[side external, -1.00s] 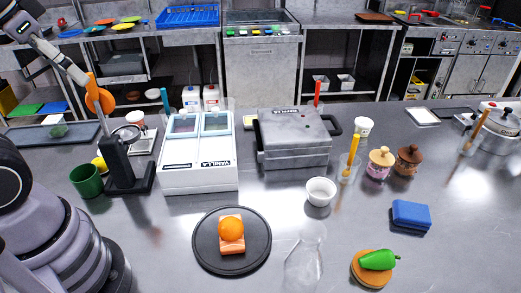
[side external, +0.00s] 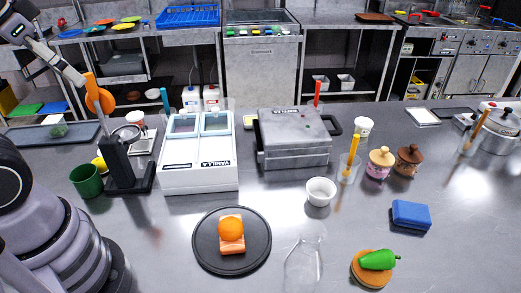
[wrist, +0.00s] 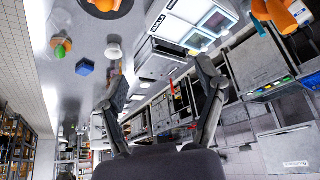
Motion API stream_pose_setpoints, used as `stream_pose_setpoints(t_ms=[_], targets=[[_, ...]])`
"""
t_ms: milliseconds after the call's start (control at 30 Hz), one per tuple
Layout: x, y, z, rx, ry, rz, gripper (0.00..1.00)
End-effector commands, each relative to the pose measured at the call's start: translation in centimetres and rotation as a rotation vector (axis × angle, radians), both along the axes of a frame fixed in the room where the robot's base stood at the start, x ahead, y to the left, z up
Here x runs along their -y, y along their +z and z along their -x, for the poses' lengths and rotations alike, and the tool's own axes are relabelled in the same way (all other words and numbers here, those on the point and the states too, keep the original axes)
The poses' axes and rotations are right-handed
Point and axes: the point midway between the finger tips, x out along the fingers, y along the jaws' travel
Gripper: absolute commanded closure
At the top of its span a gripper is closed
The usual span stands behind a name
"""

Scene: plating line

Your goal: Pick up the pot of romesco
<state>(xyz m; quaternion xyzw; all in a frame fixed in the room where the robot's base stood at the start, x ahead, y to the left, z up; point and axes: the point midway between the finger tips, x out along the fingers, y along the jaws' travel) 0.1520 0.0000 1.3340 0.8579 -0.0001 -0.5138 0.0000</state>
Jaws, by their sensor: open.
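Two small lidded pots stand together on the right of the steel counter in the side external view: a pink one with a tan lid (side external: 379,164) and a brown one with a darker lid (side external: 407,160). Their markings are too small to read, so I cannot tell which, if either, holds romesco. My gripper (wrist: 158,85) shows in the wrist view with its fingers spread wide and nothing between them. It is raised well away from the pots. In the side external view only my arm shows at the upper left; the fingers are not visible.
A clear cup with an orange-handled tool (side external: 348,167) stands left of the pots, near a white bowl (side external: 321,191). A blue block (side external: 411,215) lies in front. A grey press (side external: 293,140) and a white VANILLA container (side external: 199,178) stand further left.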

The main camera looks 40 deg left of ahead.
Motion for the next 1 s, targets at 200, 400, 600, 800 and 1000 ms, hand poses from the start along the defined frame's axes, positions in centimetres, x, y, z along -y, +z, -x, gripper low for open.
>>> stream_pose_setpoints(t_ms=[200,400,600,800,1000], targets=[[0.0,0.0,0.0,0.000,0.000,0.000,0.05],[0.0,0.0,0.0,0.000,0.000,0.000,0.05],[-0.5,0.6,-2.0,-0.012,0.017,0.002,0.05],[-4.3,1.3,-10.7,-0.042,0.082,0.017,0.05],[-13.0,-1.7,-20.0,-0.056,0.173,0.030,0.05]])
